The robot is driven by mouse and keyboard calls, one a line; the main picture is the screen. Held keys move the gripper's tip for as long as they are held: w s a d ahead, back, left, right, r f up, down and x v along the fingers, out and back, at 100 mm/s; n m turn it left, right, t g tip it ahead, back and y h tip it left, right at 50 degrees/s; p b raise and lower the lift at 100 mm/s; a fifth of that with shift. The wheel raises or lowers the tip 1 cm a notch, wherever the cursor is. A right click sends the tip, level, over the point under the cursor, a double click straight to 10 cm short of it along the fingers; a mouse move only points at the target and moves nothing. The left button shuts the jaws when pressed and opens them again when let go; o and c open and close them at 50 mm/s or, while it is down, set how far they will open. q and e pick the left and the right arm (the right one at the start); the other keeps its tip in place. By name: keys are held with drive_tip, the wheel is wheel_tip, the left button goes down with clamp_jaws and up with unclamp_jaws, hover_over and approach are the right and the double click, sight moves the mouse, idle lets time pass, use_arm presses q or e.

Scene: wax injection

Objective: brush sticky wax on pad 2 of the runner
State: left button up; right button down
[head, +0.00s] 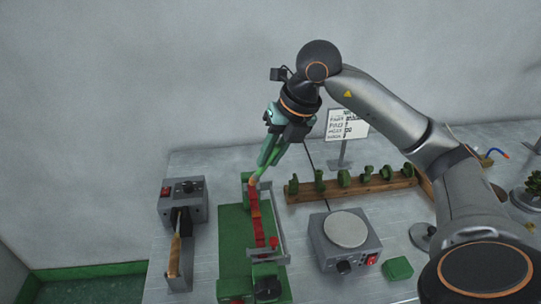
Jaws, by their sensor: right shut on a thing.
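The red runner (258,222) lies lengthwise in a green and grey fixture (233,240) on the metal table. It has small red pads along it; which is pad 2 I cannot tell. My right gripper (264,163) reaches down over the far end of the runner. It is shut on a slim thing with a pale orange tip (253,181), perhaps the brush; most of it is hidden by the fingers. The tip is at or just above the runner's far end; contact is not clear. My left gripper is not in view.
A grey box with a red switch (184,198) and a wooden-handled tool (174,255) stand left of the fixture. A hotplate (345,232), a green block (398,268) and a wooden rack of green pieces (330,191) are to the right. A sign (348,124) stands behind.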

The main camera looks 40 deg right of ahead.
drive_tip(key=shift+r, duration=1.45)
